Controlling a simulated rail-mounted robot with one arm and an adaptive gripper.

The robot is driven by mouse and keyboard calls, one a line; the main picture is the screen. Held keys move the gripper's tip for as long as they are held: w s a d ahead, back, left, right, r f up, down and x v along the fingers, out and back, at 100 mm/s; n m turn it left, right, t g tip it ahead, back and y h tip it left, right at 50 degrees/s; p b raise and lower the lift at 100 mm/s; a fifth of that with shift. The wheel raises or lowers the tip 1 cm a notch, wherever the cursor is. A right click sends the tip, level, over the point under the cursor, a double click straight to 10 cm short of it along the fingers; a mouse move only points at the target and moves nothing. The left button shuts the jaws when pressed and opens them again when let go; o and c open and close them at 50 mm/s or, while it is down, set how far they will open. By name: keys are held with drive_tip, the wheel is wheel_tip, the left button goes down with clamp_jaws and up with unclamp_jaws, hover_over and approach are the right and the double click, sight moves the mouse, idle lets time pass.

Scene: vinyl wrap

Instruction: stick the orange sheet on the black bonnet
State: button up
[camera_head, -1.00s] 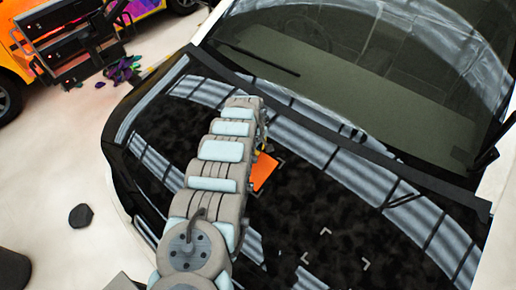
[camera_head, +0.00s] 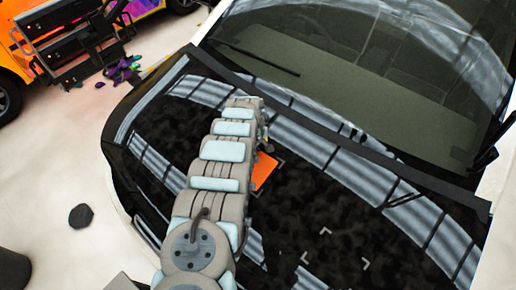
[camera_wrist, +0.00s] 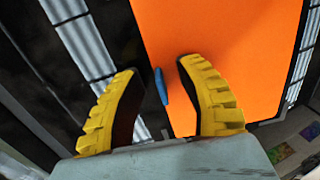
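The orange sheet (camera_head: 265,173) lies flat against or just above the black bonnet (camera_head: 300,205), partly hidden by my arm in the head view. It fills the upper middle and right of the wrist view (camera_wrist: 225,50). My gripper (camera_wrist: 157,68) has two yellow ridged fingers standing apart over the sheet's left edge. A small blue piece (camera_wrist: 161,86) shows between the fingers, with a gap on both sides. It seems to be at the sheet's edge; whether it is fixed to the sheet I cannot tell. In the head view my gripper is mostly hidden behind my arm.
White corner marks (camera_head: 325,231) lie on the bonnet to the right of my arm. The windscreen (camera_head: 350,90) rises behind the bonnet. An orange vehicle (camera_head: 20,55) and a dark rack (camera_head: 80,45) stand at the upper left. The pale floor is mostly clear.

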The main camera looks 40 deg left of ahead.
drive_tip(key=shift+r, duration=0.1)
drive_tip(key=shift+r, duration=0.7)
wheel_tip(320, 180, up, 10)
drive_tip(key=s, duration=0.2)
drive_tip(key=shift+r, duration=0.15)
idle(0.4)
drive_tip(key=shift+w, duration=0.1)
